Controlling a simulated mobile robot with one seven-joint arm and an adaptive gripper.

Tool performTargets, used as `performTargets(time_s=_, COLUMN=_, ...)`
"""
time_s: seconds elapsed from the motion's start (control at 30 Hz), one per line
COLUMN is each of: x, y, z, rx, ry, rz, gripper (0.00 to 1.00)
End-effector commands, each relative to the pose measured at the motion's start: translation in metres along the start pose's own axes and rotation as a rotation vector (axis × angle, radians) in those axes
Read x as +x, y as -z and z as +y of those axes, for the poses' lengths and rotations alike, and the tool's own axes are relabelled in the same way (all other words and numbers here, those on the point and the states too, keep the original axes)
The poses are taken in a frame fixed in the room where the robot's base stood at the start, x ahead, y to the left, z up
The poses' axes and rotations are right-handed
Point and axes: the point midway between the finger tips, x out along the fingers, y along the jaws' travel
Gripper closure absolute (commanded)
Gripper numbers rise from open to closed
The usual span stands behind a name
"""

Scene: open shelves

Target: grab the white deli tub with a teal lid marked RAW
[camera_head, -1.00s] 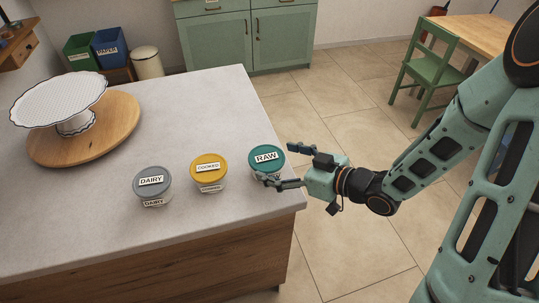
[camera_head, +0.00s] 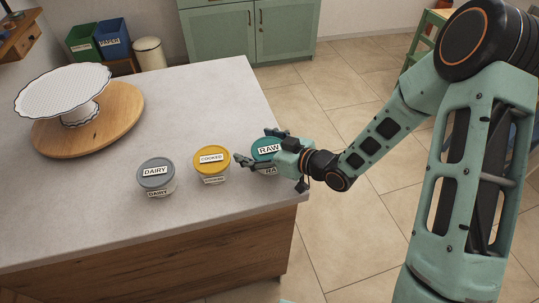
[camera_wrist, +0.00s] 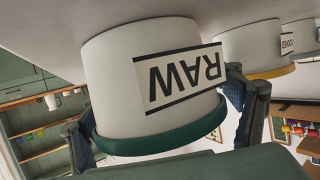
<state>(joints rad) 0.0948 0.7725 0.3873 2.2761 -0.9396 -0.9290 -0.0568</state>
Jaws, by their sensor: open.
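The white deli tub with a teal lid marked RAW (camera_head: 266,148) stands upright near the right edge of the counter, partly hidden by my gripper (camera_head: 256,147). In the wrist view the tub (camera_wrist: 140,60) appears upside down and large, its RAW label facing me. My gripper is open, with one finger on each side of the tub; the fingers (camera_wrist: 165,125) show left and right of its lid. I cannot tell whether either finger touches it.
A yellow-lidded COOKED tub (camera_head: 211,160) stands just left of my gripper's near finger. A grey-lidded DAIRY tub (camera_head: 156,174) is further left. A white cake stand (camera_head: 66,92) sits on a round wooden board (camera_head: 120,122). The counter's back middle (camera_head: 205,105) is clear.

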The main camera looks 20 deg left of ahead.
Motion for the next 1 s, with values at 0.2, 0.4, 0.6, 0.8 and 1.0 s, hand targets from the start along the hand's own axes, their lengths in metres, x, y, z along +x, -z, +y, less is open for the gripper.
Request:
performTargets(time_s=0.2, x=-0.0003, y=0.0000, z=0.0000, rx=0.000, ry=0.000, rz=0.000, gripper=0.33)
performTargets(time_s=0.4, x=-0.0004, y=0.0000, z=0.0000, rx=0.000, ry=0.000, rz=0.000, gripper=0.55)
performTargets(time_s=0.6, x=-0.0005, y=0.0002, z=0.0000, rx=0.000, ry=0.000, rz=0.001, gripper=0.72)
performTargets(time_s=0.8, x=-0.0004, y=0.0006, z=0.0000, rx=-0.001, ry=0.000, rz=0.001, gripper=0.76)
performTargets(time_s=1.0, x=-0.0003, y=0.0016, z=0.0002, rx=-0.002, ry=0.000, rz=0.003, gripper=0.76)
